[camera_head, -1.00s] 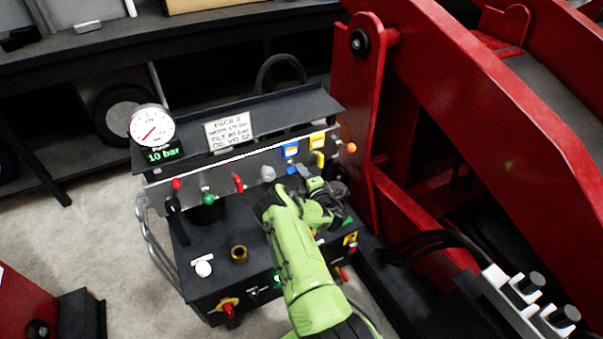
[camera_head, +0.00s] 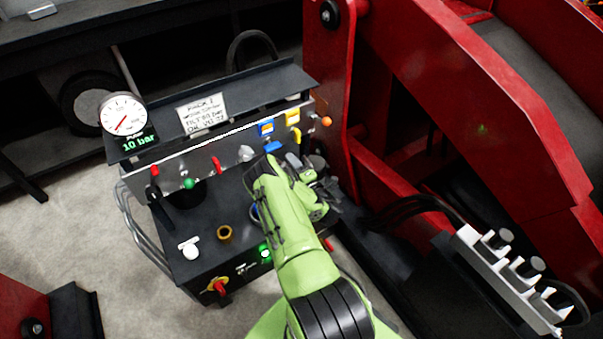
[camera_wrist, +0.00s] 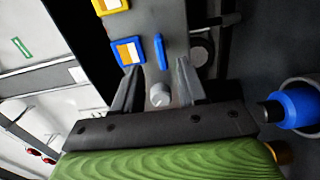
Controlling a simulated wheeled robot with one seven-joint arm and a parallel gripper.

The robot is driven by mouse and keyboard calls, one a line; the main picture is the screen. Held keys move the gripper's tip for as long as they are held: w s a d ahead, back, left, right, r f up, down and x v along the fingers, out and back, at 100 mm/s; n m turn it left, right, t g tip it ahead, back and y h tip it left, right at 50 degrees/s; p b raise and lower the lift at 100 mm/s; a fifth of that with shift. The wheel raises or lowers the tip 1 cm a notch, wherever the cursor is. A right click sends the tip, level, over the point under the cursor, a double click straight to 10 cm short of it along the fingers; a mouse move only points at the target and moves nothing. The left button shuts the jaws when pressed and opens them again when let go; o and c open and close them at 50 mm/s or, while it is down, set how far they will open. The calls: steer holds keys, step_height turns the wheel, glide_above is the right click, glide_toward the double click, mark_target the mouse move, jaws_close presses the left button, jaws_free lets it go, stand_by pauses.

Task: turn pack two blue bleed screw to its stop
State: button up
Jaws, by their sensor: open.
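The pack (camera_head: 205,225) is a dark box with a grey upright panel, and its sign is too blurred to read surely. A blue flat handle (camera_head: 272,146) sits on the panel under a blue tag (camera_head: 266,128). In the wrist view the blue handle (camera_wrist: 160,50) stands on edge just beyond my fingertips. A blue cylinder (camera_wrist: 296,108) lies at the right of that view. I cannot tell for sure which blue part is the bleed screw. My gripper (camera_wrist: 158,82) is open, with a grey knob (camera_wrist: 160,95) showing between its fingers. In the head view my gripper (camera_head: 292,162) is close to the panel.
The panel also has a red lever (camera_head: 216,163), a green knob (camera_head: 188,183) and a yellow handle (camera_head: 296,135). A gauge (camera_head: 122,114) reads 10 bar. A large red frame (camera_head: 440,120) closes off the right. Floor (camera_head: 80,220) is open at left.

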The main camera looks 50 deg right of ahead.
steer(key=p+v, duration=0.7)
steer(key=p, duration=0.4)
steer(key=shift+s+p, duration=0.25)
steer(key=shift+p, duration=0.05)
steer(key=shift+a, duration=0.1)
